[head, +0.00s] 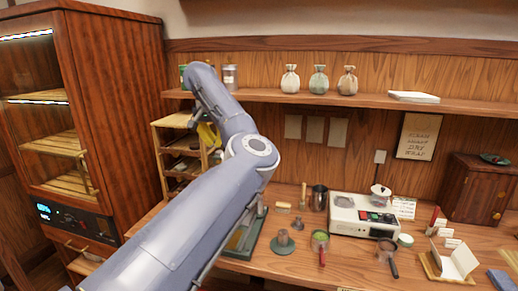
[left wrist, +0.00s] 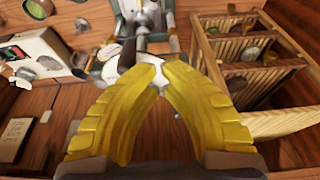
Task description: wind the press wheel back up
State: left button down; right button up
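The left gripper (head: 208,135) has yellow fingers and shows small in the head view, partly behind my own arm. In the left wrist view, the finger tips (left wrist: 160,70) come close together with a narrow gap. I cannot tell whether they hold anything. The press shows beyond the tips in the left wrist view, with a green and grey frame (left wrist: 148,18) and a pale round part near the tips. I cannot make out its wheel clearly. My right gripper is in neither view.
A wooden compartment rack (head: 160,150) stands beside the gripper and fills the right of the left wrist view. A shelf (head: 300,98) with jars and pouches runs behind. A white scale-like device (head: 362,215) and small tools crowd the bench. A tall cabinet (head: 115,90) stands left.

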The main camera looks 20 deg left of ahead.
pick_arm(q)
jog(key=shift+f, duration=0.9)
jog(key=shift+d, duration=0.85)
jog(key=shift+d, duration=1.75)
jog(key=shift+w+d, duration=0.25)
jog(key=shift+d, duration=0.55)
jog(key=shift+w+d, duration=0.25)
jog(key=shift+d, duration=0.55)
jog(key=shift+d, duration=0.15)
